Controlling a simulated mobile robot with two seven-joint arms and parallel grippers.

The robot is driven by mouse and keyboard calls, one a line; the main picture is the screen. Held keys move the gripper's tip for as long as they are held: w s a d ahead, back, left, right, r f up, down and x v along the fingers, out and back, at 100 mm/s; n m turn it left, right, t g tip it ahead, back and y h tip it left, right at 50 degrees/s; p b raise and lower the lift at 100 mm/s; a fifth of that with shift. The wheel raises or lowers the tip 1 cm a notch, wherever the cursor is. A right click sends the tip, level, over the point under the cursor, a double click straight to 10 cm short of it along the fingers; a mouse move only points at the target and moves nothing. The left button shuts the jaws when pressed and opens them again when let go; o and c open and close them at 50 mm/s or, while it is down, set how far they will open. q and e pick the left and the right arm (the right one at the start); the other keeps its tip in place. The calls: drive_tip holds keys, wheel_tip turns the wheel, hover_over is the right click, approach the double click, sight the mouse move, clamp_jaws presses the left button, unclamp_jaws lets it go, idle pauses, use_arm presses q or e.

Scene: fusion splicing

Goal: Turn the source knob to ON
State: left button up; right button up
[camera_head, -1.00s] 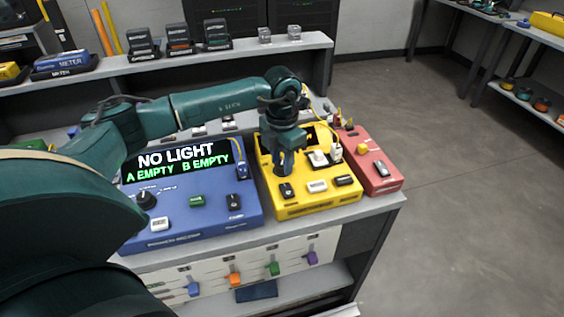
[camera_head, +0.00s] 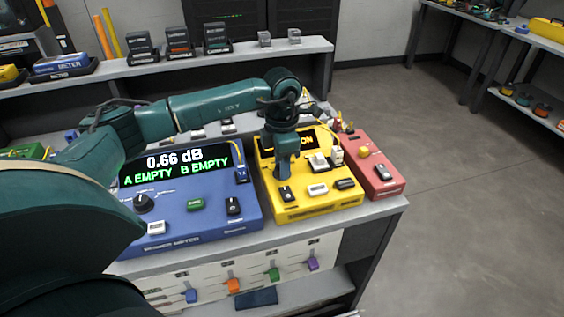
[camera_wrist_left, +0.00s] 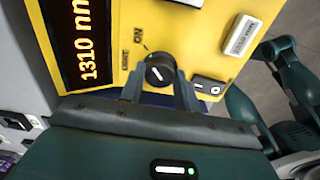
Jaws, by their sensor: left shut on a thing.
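The yellow source box (camera_head: 318,203) stands on the bench between a blue meter and a red box. Its source knob (camera_wrist_left: 158,72) is round and black with a white mark, with an ON label printed near it in the left wrist view. My left gripper (camera_wrist_left: 160,88) points down at the box and is shut on the knob, one finger on each side. It also shows in the head view (camera_head: 284,172), where it hides the knob. The source display (camera_wrist_left: 82,42) reads 1310 nm; in the head view the end of its text reads ON. My right gripper is not in view.
The blue meter (camera_head: 190,222) reads 0.66 dB, A EMPTY and B EMPTY. The red box (camera_head: 378,178) is close on the right. A black switch (camera_wrist_left: 208,86) and a white button (camera_wrist_left: 242,36) sit near the knob. A shelf (camera_head: 180,70) runs behind.

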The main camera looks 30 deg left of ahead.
use_arm(q)
drive_tip(key=o, duration=1)
drive_tip(key=shift+r, duration=0.1)
wheel_tip(320, 180, up, 13)
drive_tip(key=shift+r, duration=0.1)
idle(0.4)
